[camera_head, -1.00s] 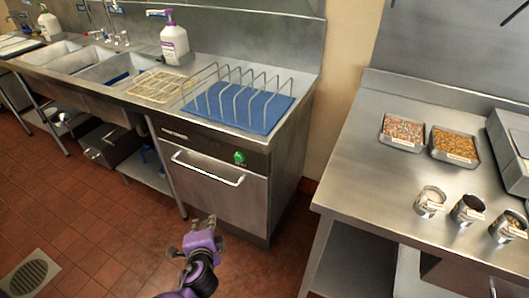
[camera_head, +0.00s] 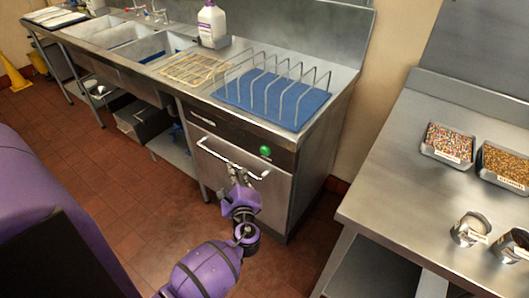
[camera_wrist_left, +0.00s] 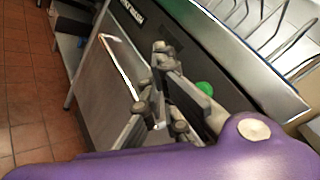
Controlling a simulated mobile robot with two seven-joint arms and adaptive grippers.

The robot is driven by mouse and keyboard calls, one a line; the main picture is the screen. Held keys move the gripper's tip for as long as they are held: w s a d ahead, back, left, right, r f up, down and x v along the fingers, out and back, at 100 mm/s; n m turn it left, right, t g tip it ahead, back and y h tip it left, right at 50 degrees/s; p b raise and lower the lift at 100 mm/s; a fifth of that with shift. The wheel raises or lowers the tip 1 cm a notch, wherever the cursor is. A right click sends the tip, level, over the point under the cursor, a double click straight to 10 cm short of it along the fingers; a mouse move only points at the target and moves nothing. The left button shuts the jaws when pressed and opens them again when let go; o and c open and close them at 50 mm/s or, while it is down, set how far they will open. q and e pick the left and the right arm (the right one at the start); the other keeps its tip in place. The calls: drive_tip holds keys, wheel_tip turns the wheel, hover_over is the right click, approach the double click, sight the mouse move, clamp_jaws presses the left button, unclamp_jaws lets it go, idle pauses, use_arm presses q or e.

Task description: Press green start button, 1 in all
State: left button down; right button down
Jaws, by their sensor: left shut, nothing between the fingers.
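The green start button (camera_head: 265,151) is a round knob on the dark strip at the top right of the steel dishwasher front (camera_head: 230,190). It also shows in the left wrist view (camera_wrist_left: 205,88), partly behind my gripper. My left gripper (camera_head: 238,172) is in front of the dishwasher door, below and to the left of the button, and apart from it. In the left wrist view, the left gripper (camera_wrist_left: 160,60) is shut and empty. My right gripper is in neither view.
A light bar handle (camera_head: 232,158) runs across the door top, close to my gripper. A blue mat (camera_head: 285,112) with a wire rack lies on the counter above. A steel table (camera_head: 400,190) with topping trays stands at right. Red-brown floor is open at left.

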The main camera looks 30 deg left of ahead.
sight(265, 151)
use_arm(q)
drive_tip(key=w+b, duration=0.1)
drive_tip(key=w, duration=0.7)
drive_tip(key=shift+w+d+b, duration=0.3)
drive_tip(key=shift+d+b, duration=0.1)
idle(0.5)
drive_tip(key=shift+w, duration=0.15)
idle(0.5)
drive_tip(key=shift+w, duration=0.25)
drive_tip(key=shift+w+b, duration=0.3)
drive_tip(key=shift+w, duration=0.2)
idle(0.7)
drive_tip(key=shift+s+p, duration=0.3)
drive_tip(key=shift+s, duration=0.6)
